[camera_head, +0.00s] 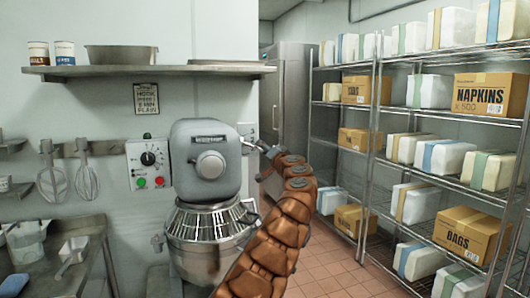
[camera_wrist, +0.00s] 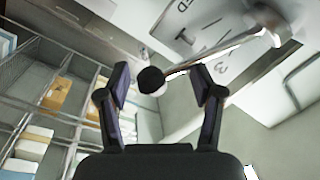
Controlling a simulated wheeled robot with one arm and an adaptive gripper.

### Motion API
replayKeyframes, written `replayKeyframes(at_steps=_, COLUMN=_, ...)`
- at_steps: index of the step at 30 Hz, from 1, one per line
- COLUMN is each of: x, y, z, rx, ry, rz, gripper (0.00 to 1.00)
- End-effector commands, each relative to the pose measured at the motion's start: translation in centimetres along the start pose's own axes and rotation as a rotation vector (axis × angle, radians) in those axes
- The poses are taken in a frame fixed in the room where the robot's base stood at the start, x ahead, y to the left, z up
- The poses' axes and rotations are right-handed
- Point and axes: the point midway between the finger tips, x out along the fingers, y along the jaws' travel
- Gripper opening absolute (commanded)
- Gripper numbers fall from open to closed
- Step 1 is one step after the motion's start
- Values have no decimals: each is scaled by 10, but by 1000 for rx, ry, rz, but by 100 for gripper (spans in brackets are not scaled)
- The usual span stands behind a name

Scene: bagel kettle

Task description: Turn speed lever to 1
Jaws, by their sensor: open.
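The speed lever (camera_wrist: 215,52) is a thin metal rod with a black ball knob (camera_wrist: 151,80), running from a round pivot at the upper right in the wrist view. Behind it is a pale plate (camera_wrist: 235,60) with dark marks; one looks like a 2, another like a 3, and the rest are hard to read. My gripper (camera_wrist: 162,80) is open, its two dark fingers on either side of the knob. I cannot tell whether they touch it. In the head view my gripper (camera_head: 268,155) is beside the right side of the grey mixer (camera_head: 205,160), with the lever mostly hidden.
A control box (camera_head: 150,163) with a dial and red and green buttons is on the wall left of the mixer. The metal bowl guard (camera_head: 205,220) is below the mixer head. A shelf (camera_head: 150,70) is above. Wire racks (camera_head: 372,130) with boxes stand right; tiled floor (camera_head: 335,275) is open between.

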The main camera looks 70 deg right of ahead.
Motion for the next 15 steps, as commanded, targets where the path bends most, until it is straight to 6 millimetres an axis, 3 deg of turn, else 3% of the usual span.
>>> replayKeyframes(at_steps=8, x=-5, y=-3, z=-1, rx=-1, ry=3, rz=-3, gripper=66)
replayKeyframes(at_steps=15, x=-21, y=-5, z=-4, rx=-1, ry=7, rz=-5, gripper=66)
